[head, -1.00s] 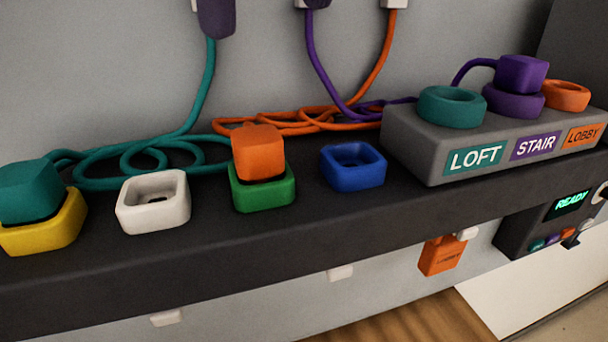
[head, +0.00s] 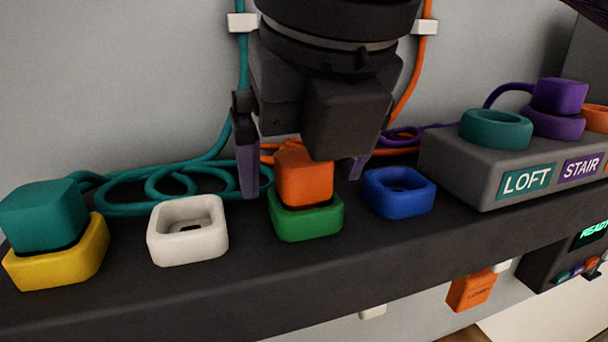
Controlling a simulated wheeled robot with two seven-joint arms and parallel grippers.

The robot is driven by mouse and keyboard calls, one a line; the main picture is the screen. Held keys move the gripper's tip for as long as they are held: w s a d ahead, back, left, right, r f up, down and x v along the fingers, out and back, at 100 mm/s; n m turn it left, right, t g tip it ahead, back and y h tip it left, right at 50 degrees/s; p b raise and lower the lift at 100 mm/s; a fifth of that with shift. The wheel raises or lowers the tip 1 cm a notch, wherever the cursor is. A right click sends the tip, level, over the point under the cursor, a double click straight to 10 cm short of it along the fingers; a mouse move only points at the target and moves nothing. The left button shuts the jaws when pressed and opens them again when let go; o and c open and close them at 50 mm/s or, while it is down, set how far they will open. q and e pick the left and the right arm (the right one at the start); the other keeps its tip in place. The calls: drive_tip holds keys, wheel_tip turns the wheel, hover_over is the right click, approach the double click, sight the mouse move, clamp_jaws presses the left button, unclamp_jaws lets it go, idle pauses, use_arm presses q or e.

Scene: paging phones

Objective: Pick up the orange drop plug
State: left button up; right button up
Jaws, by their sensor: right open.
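The orange drop plug (head: 304,180) sits upright in the green socket (head: 306,223) on the dark shelf. My right gripper (head: 302,180) comes down from above, open, with one finger to the left of the plug and the other to its right and partly hidden. Clear gaps show between the fingers and the plug, and I cannot tell that either touches it. The gripper body hides part of the cords behind. My left gripper is not in view.
A teal plug (head: 42,214) sits in the yellow socket (head: 58,262). The white socket (head: 187,232) and blue socket (head: 399,193) are empty. A grey block (head: 470,175) with teal and purple rings stands right. Coiled teal cord (head: 150,190) lies behind. An orange tag (head: 470,291) hangs below.

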sight(305, 157)
clamp_jaws()
wheel_tip(305, 157, up, 10)
drive_tip(key=shift+r+p, duration=0.1)
drive_tip(key=shift+p, duration=1)
drive_tip(key=shift+r+p, duration=0.85)
drive_tip(key=shift+p, duration=0.15)
drive_tip(key=w+d, duration=0.2)
drive_tip(key=d, duration=0.5)
drive_tip(key=shift+d, duration=0.4)
